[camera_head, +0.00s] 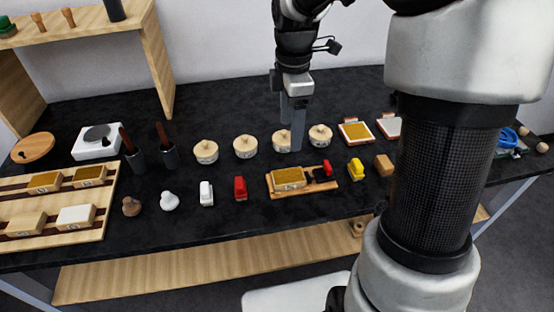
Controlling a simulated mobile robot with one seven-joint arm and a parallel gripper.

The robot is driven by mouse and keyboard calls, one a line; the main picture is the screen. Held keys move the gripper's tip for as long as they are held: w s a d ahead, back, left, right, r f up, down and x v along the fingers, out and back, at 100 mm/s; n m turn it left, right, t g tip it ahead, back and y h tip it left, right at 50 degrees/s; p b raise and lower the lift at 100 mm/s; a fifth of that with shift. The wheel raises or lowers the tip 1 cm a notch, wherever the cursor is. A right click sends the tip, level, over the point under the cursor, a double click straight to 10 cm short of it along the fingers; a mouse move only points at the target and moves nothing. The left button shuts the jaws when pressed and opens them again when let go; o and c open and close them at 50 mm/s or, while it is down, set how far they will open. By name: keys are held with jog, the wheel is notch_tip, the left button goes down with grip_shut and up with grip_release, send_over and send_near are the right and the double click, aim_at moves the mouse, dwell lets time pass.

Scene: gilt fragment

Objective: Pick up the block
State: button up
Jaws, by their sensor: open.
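Several block-like pieces are in view, and I cannot tell which one the task means. A gold-topped block (288,178) lies on a small wooden tray (278,195) near the middle front of the dark table. A plain tan-brown block (383,164) lies farther right, beside a yellow piece. More blocks, among them a white one (76,215), sit in a wooden rack at the left. My gripper (291,147) points down above the table's middle, behind the tray, with empty fingers. It partly hides one round lidded pot.
Round lidded pots (245,146) stand in a row behind the tray. White (206,193) and red (240,188) pieces stand left of it. Dark cups (135,160) with brown handles and a wooden shelf (155,60) are at the left. My arm hides part of the right side.

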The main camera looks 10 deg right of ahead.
jog(key=b, duration=0.2)
send_over(288, 176)
jog(key=f, duration=1)
jog(key=shift+w+d+f, duration=0.2)
jog(key=shift+w, duration=0.1)
jog(key=shift+s+a+f, duration=0.1)
jog(key=shift+s+f, duration=0.05)
jog(key=shift+f, duration=1.2)
jog(key=shift+s+a+f, duration=0.1)
jog(key=shift+f, duration=1.2)
jog(key=c, duration=1.1)
